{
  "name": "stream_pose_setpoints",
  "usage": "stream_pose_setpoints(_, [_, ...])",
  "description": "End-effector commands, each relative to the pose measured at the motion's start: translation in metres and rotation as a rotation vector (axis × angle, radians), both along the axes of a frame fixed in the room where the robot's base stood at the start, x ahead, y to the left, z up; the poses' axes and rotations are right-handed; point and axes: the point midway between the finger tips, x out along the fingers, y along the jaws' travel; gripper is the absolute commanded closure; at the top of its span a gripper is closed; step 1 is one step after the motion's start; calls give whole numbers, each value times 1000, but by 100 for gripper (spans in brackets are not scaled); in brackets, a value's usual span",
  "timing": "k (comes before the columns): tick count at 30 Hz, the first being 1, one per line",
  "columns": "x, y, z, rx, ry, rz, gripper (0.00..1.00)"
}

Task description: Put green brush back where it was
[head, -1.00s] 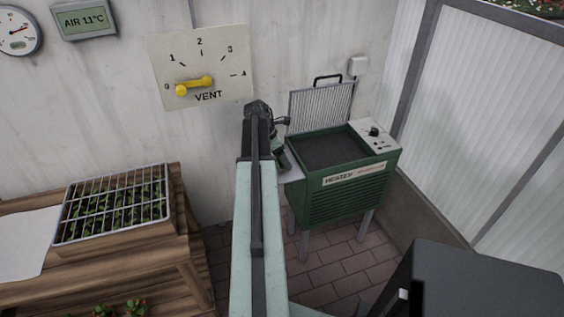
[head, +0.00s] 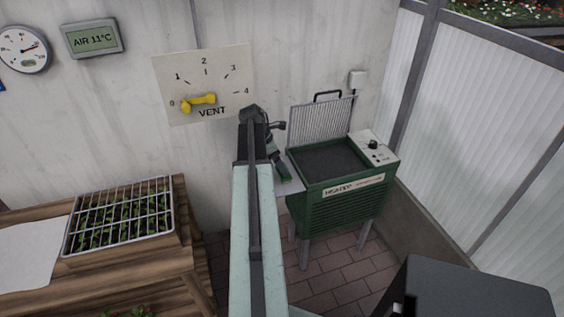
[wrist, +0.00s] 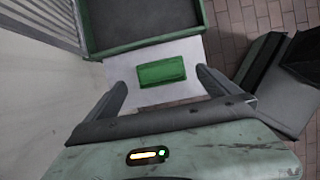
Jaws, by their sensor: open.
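The green brush (wrist: 162,71) shows in the wrist view as a plain green block. It lies on a pale grey side shelf (wrist: 195,52) attached to the heater. My gripper (wrist: 161,82) is open, one finger to each side of the brush in the picture, with visible gaps on both sides. I cannot tell how high the fingers are above the shelf. In the head view my gripper (head: 277,150) is over the shelf (head: 291,188) at the heater's left side, and my arm hides part of this area. I cannot make out the brush clearly there.
The green heater (head: 342,200) stands right of the shelf, its grille lid (head: 320,128) raised over a dark bed. A wooden bench (head: 150,262) with a wire-covered seedling tray (head: 119,217) is at left. The vent dial (head: 203,83) hangs on the wall behind. Brick floor shows below.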

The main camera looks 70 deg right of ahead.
Motion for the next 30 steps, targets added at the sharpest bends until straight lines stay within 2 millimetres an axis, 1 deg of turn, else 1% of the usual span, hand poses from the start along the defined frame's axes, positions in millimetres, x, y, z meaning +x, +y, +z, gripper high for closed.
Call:
stream_pose_setpoints(1, [4, 3, 24, 0, 0, 1, 0])
stream_pose_setpoints(3, [8, 7, 40, 1, 0, 2, 0])
stream_pose_setpoints(7, [16, 14, 61, 0, 0, 1, 0])
stream_pose_setpoints(10, [19, 16, 66, 0, 0, 0, 0])
stream_pose_setpoints(19, [20, 17, 63, 0, 0, -1, 0])
stream_pose_setpoints(20, [21, 17, 63, -1, -1, -1, 0])
stream_pose_setpoints(22, [35, 27, 63, -5, -13, -7, 0])
stream_pose_setpoints(23, [46, 36, 62, -9, -25, -12, 0])
stream_pose_setpoints(26, [108, 87, 59, -23, -93, -59, 0])
stream_pose_setpoints(27, [135, 115, 58, -27, -127, -88, 0])
stream_pose_setpoints(29, [175, 160, 55, -27, -176, -132, 0])
stream_pose_setpoints(30, [199, 193, 54, -25, -208, -163, 0])
